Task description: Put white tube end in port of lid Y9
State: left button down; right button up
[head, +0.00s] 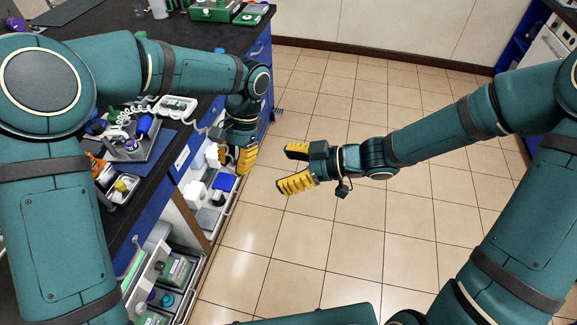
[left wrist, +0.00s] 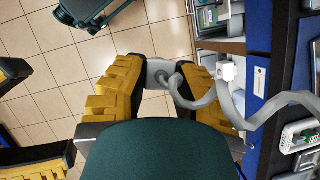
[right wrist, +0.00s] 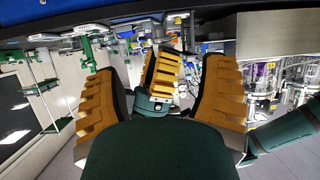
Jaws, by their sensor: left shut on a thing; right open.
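My left gripper (head: 237,160) is over the edge of the dark bench, above the open drawers. In the left wrist view my left gripper (left wrist: 160,82) is shut on a pale grey-white tube (left wrist: 206,97). The tube's end sits between the fingertips, and the rest curls right toward the bench. My right gripper (head: 284,170) is open and empty over the floor, facing the left one. The right wrist view shows the left gripper's yellow finger (right wrist: 163,72) beyond the open fingers. A small vessel assembly (head: 130,145) stands on the bench; I cannot read any Y9 label or make out its port.
A blue-grey tray (head: 148,155) with a white coiled line and a white device (head: 178,106) lies on the bench. Open drawers (head: 222,215) with boxes jut out below the left gripper. The tiled floor (head: 350,240) to the right is clear.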

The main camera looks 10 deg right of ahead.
jog(key=shift+n, duration=0.4)
jog(key=x, duration=1.1)
jog(key=shift+a, duration=0.45)
jog(key=shift+s, duration=0.1)
grip_shut()
pick_arm(q)
jog(key=c, duration=0.8)
grip_release()
